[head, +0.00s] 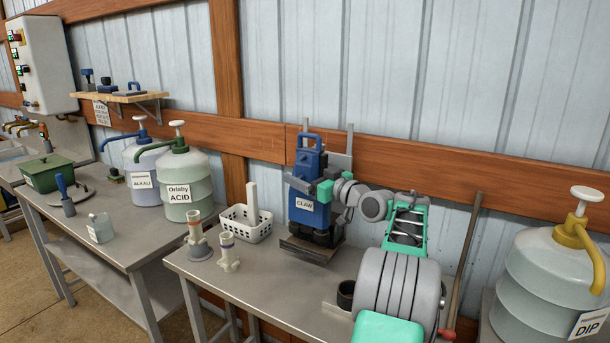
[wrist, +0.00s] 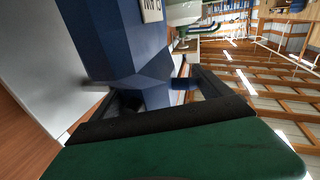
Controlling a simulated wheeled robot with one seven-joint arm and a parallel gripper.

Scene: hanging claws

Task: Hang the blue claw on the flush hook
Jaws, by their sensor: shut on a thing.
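The blue claw (head: 304,211), a tall blue body with a top handle and a CLAW label, stands upright above the near table. In the wrist view the blue body (wrist: 125,45) fills the upper left, against a black finger pad. A grey metal plate with uprights (head: 341,148) shows behind the claw. The claw hides most of it, and I cannot make out the flush hook. The claw's dark lower end is just above or on a brown-grey tray (head: 309,251); I cannot tell which.
A white basket (head: 243,228) and two small pale stands (head: 228,252) are left of the claw. A dark cup (head: 346,294) is near my arm. The ACID jug (head: 187,180) is on the left table, the DIP jug (head: 555,270) at far right. The near table's front left (head: 235,288) is clear.

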